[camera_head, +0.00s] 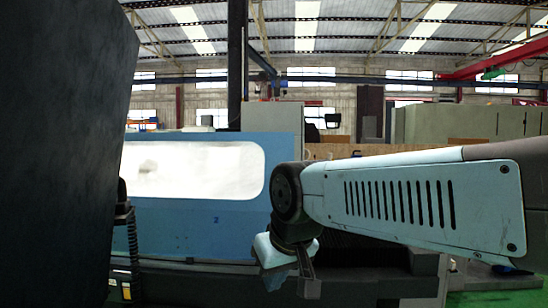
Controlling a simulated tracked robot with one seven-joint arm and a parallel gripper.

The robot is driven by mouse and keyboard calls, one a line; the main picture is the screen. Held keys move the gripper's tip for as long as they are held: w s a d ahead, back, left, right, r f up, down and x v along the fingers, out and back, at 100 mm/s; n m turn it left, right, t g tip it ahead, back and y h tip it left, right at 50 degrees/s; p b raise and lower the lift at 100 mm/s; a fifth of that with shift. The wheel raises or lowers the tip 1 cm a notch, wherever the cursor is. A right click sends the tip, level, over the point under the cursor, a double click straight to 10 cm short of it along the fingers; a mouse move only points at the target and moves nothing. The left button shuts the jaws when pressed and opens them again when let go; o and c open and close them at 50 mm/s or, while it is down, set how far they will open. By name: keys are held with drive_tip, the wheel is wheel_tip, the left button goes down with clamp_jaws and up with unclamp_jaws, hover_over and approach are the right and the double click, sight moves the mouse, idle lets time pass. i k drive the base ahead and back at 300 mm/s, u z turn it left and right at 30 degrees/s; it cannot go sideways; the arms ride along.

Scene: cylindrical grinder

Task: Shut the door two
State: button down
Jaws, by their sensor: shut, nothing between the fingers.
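A blue door panel (200,222) with a wide, rounded white window (195,170) stands in the middle left of the head view. I cannot tell from this view how far the door is open. My light-blue arm reaches in from the right and bends down at a dark joint. My gripper (305,272) hangs below that joint, overlapping the panel's lower right area in the picture. It is shut and empty; its fingertips are small and dark. I cannot tell whether it touches the door.
A large dark surface fills the left side, close to the camera. A dark upright post (237,65) rises behind the blue panel. A black cable and a box with a yellow label (126,290) stand at lower left. Green floor (490,285) shows at lower right.

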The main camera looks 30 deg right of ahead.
sight(166, 176)
drive_tip(key=u, duration=0.15)
drive_tip(key=i, duration=1)
drive_tip(key=z, duration=2.4)
drive_tip(key=i, duration=0.6)
drive_tip(key=u, duration=0.3)
drive_tip(key=k, duration=0.55)
drive_tip(key=z, duration=0.2)
drive_tip(key=i, duration=0.45)
